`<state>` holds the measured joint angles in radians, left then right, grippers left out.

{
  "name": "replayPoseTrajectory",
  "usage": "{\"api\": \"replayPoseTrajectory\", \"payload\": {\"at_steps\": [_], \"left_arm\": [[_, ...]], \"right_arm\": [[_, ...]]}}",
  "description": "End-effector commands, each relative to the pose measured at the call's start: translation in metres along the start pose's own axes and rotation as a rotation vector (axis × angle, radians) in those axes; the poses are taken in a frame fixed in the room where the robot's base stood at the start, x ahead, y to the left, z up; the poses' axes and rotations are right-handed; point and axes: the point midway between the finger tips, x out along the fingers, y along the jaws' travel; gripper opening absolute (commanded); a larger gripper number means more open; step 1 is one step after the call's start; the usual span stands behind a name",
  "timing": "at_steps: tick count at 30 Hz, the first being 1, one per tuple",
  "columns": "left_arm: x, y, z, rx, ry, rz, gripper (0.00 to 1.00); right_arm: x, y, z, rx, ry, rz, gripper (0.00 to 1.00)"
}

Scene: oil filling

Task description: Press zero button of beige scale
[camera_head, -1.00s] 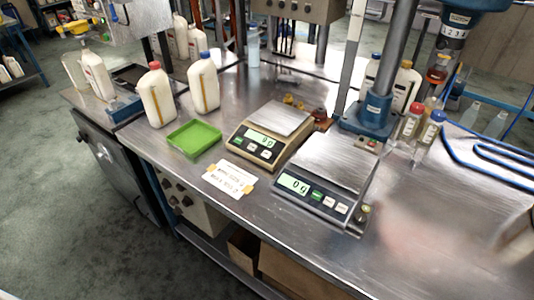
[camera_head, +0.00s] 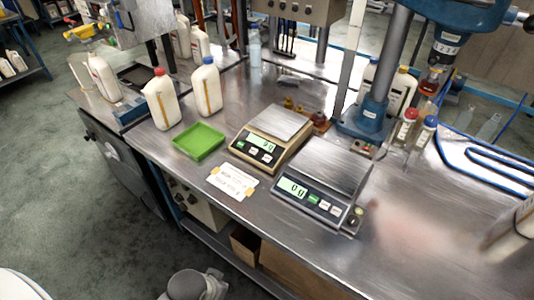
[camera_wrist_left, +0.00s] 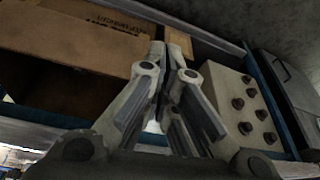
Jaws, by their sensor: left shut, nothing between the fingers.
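The beige scale (camera_head: 248,151) stands on the metal bench, left of a dark scale (camera_head: 302,203). I cannot read the button labels. My left gripper (camera_wrist_left: 172,48) shows in the left wrist view, shut and empty, with its fingertips together. It faces cardboard boxes below the bench, and the beige scale is not in that view. My right gripper is not in view.
A green tray (camera_head: 199,141) and a paper card (camera_head: 233,180) lie near the scale. White bottles (camera_head: 207,88) stand behind the tray. A drill-press-like column (camera_head: 380,95) rises behind the dark scale. Cardboard boxes (camera_wrist_left: 75,45) and a knobbed box (camera_wrist_left: 240,105) sit under the bench.

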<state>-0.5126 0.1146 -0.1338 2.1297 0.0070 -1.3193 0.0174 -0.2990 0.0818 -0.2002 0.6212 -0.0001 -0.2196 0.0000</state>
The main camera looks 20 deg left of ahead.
Motion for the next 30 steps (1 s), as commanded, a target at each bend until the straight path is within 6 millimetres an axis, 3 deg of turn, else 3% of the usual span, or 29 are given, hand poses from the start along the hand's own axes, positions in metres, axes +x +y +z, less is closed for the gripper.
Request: {"api": "replayPoseTrajectory", "payload": {"at_steps": [1,3,6,14,21,24,27,30], "left_arm": [[-0.023,-0.002,-0.014,-0.011,0.028,0.0,0.0],[-0.044,-0.004,-0.033,-0.036,0.065,0.004,0.0],[-0.061,-0.007,-0.067,-0.092,0.138,0.015,0.0],[-0.062,-0.019,-0.181,-0.3,0.367,0.096,0.0],[-0.068,-0.048,-0.32,-0.576,0.62,0.252,0.0],[-0.078,-0.061,-0.365,-0.675,0.7,0.319,0.0],[-0.087,-0.07,-0.395,-0.743,0.754,0.37,0.0],[-0.093,-0.076,-0.411,-0.782,0.785,0.4,0.0]], "right_arm": [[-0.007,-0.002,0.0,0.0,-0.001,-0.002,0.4],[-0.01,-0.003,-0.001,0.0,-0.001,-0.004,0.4],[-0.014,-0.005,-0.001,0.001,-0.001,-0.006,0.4],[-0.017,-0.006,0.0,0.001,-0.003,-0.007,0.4],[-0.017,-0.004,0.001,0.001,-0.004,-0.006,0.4],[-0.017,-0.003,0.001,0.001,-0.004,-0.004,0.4],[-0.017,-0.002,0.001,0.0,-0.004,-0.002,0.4],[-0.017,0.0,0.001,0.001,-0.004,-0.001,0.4]]}}
